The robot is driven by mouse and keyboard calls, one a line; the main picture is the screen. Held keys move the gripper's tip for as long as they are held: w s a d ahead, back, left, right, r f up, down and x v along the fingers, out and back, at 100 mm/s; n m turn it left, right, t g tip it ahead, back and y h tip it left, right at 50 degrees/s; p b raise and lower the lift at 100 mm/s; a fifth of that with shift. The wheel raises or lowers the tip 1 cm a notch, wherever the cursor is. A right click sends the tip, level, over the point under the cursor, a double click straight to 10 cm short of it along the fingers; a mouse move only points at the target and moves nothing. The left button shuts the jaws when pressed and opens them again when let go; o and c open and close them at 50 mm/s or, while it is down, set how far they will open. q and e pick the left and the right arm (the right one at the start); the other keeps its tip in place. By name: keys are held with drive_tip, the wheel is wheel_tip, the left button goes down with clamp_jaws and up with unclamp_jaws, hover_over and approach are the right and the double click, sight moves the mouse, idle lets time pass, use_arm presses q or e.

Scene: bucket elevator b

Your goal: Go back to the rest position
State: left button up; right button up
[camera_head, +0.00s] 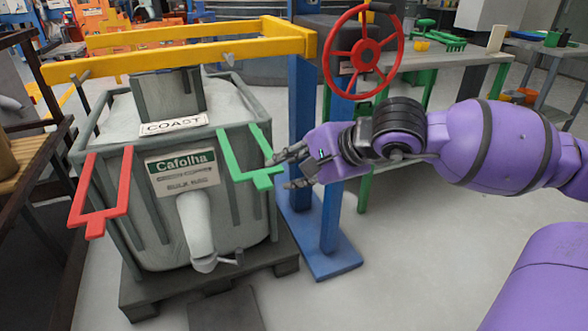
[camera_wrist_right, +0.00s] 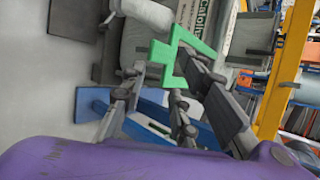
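My right gripper (camera_head: 283,170) reaches in from the right in the head view, in front of the blue post and beside the green handle (camera_head: 232,164) of the bulk bag bin (camera_head: 183,235). In the right wrist view the gripper's fingers (camera_wrist_right: 160,95) are spread apart, with the green handle (camera_wrist_right: 172,55) showing beyond them. Nothing is seen held between the fingers. I cannot tell whether a fingertip touches the handle. A red handle (camera_head: 104,196) hangs on the bin's left side. My left gripper is not in view.
A yellow frame (camera_head: 190,42) on blue posts (camera_head: 303,120) stands over the bin, with a red handwheel (camera_head: 363,50) on it. The bin sits on a dark pallet (camera_head: 210,288). A brown rack stands at left. A green-legged table (camera_head: 450,62) is behind my arm.

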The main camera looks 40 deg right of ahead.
drive_tip(key=shift+s+d+r, duration=0.1)
drive_tip(key=shift+s+r, duration=0.1)
idle(0.5)
